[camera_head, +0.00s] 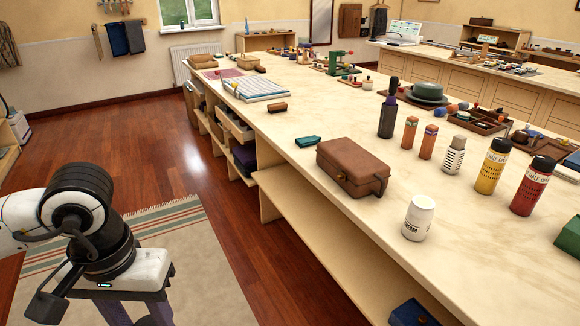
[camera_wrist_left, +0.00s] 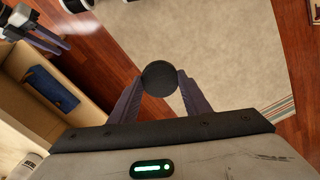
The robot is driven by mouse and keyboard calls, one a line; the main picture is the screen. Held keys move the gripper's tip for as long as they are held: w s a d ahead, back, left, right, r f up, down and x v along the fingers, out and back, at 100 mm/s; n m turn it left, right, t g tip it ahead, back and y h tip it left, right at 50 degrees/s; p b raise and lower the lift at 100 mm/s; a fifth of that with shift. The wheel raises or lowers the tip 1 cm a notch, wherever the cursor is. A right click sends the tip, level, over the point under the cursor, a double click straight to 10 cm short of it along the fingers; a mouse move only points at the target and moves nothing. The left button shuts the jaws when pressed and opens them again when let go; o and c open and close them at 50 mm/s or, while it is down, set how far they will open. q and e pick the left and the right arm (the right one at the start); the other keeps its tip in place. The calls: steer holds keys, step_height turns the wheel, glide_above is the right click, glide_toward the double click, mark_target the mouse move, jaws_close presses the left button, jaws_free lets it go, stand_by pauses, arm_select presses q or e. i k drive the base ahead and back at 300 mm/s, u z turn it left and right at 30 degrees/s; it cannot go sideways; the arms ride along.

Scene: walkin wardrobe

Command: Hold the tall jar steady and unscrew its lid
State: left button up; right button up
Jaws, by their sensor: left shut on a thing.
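My left gripper (camera_head: 136,316) hangs low at the bottom left in the head view, fingers pointing down over the floor. What it holds is cut off there. In the left wrist view the left gripper (camera_wrist_left: 160,84) is shut on a round black thing (camera_wrist_left: 159,77), seen end-on between the fingertips. It looks like the top of the tall jar; its body is hidden below. A grey gripper (camera_wrist_left: 40,32), apparently my right, shows at the top left of the left wrist view. Whether it is open is unclear. It is apart from the black thing.
The long bench (camera_head: 345,215) carries a brown case (camera_head: 352,165), a white jar (camera_head: 419,218), a yellow bottle (camera_head: 492,166) and a red bottle (camera_head: 531,185). A blue box (camera_head: 413,313) lies on the shelf below. A striped rug (camera_head: 160,255) covers the floor by my arm.

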mark_target(419, 213)
steer(key=u, duration=0.9)
steer(key=i, duration=3)
steer(key=z, duration=4.25)
steer(key=i, duration=0.95)
steer(key=u, duration=0.05)
